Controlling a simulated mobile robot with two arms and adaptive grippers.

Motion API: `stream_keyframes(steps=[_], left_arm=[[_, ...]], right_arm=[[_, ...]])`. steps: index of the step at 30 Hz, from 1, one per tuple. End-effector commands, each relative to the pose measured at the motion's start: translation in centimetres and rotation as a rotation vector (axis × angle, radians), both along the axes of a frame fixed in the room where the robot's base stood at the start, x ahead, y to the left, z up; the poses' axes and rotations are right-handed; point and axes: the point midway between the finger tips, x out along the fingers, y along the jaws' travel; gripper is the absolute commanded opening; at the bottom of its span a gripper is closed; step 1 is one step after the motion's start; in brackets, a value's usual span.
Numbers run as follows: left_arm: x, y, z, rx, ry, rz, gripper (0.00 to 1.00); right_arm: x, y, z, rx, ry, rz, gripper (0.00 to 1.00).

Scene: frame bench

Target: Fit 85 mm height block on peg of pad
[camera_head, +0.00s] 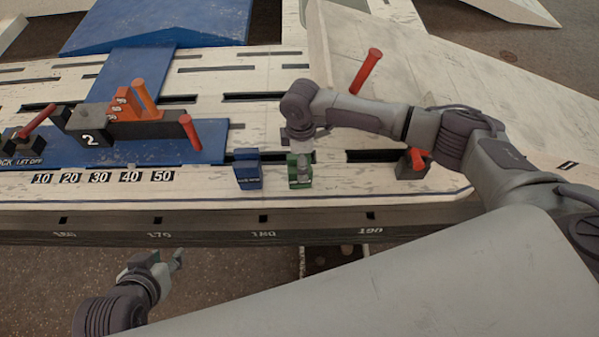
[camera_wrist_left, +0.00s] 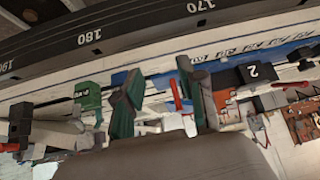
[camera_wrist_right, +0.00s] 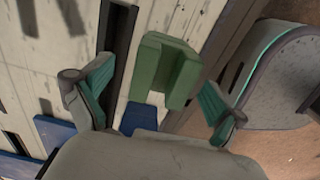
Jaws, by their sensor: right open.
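A green block (camera_head: 299,172) stands near the front edge of the bench, with a blue block (camera_head: 248,172) to its left. Their labels are too small to read, so I cannot tell which is 85 mm high. My right gripper (camera_head: 301,148) is directly above the green block, pointing down. In the right wrist view, the right gripper (camera_wrist_right: 157,74) is open with its fingers on either side of the green block (camera_wrist_right: 165,68), which shows a slot. My left gripper (camera_head: 166,261) is open and empty, in front of the bench. I cannot identify the pad's peg.
A blue board (camera_head: 165,152) at left carries a dark block marked 2 (camera_head: 89,136), an orange stepped piece (camera_head: 128,106) and red handles. A red-handled clamp (camera_head: 413,165) stands right of the green block. The bench top has several dark slots.

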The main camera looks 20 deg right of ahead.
Motion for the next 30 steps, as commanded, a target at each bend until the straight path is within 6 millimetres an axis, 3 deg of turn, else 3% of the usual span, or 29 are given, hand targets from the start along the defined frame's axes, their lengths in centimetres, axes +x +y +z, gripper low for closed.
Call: stream_keyframes(steps=[8,18,24,30], left_arm=[[2.5,-0.9,1.4,-0.033,-0.150,-0.011,0.40],[6.8,-2.8,6.3,-0.113,-0.496,-0.035,0.40],[7.4,-3.1,7.6,-0.130,-0.571,-0.040,0.40],[7.4,-3.1,7.7,-0.130,-0.571,-0.040,0.40]], right_arm=[[-0.2,0.2,-1.6,0.000,0.001,0.001,0.96],[-0.4,0.4,-4.8,0.000,0.000,0.000,0.96],[-0.4,0.4,-5.3,0.000,0.000,0.000,0.96],[-0.4,0.5,-5.3,0.000,0.000,0.000,0.96]])
